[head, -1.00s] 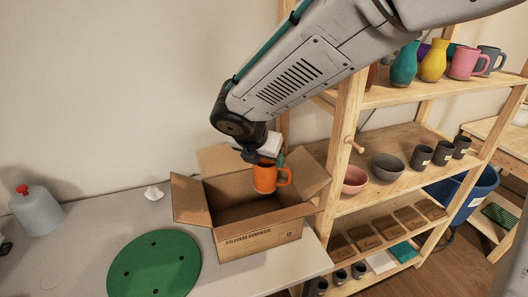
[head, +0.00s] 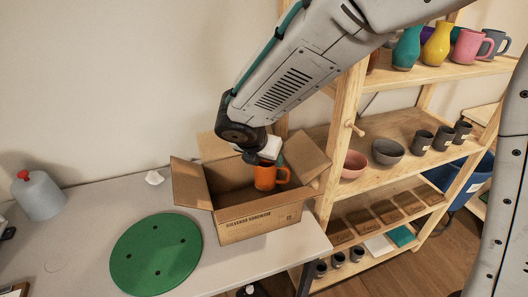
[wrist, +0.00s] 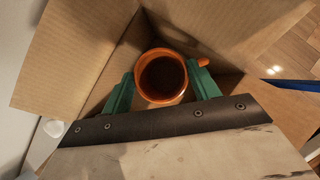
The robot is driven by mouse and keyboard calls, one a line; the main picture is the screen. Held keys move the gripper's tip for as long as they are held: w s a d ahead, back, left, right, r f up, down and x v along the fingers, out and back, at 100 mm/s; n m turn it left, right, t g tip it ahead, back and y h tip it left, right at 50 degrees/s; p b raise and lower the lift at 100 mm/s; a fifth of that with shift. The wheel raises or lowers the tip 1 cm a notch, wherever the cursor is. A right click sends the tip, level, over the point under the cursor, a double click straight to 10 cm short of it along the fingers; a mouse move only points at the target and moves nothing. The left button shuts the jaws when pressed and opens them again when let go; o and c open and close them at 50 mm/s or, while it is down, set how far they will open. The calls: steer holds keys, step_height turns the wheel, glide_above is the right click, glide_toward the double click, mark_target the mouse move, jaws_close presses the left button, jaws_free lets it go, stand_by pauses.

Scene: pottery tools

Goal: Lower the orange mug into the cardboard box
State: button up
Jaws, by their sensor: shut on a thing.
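The orange mug (head: 266,178) is upright, its handle to the right, at the opening of the cardboard box (head: 262,220). In the wrist view the mug (wrist: 140,84) has a dark inside, and the box flaps (wrist: 75,60) spread around it. My gripper (wrist: 162,86) has its green fingers on either side of the mug and is shut on it. In the head view my gripper (head: 272,157) is above the mug. The box is open on the table with its flaps folded outward. The mug's base and the box floor below it are mostly hidden.
A green round board (head: 155,254) lies on the table (head: 80,225) left of the box. A grey bottle with a red cap (head: 38,196) stands further left. A wooden shelf (head: 343,150) with vases, mugs and bowls stands close on the right.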

mark_target(264, 180)
steer(key=shift+f, duration=1.65)
steer(key=shift+f, duration=2.55)
stand_by(0.5)
steer(key=o, duration=1.6)
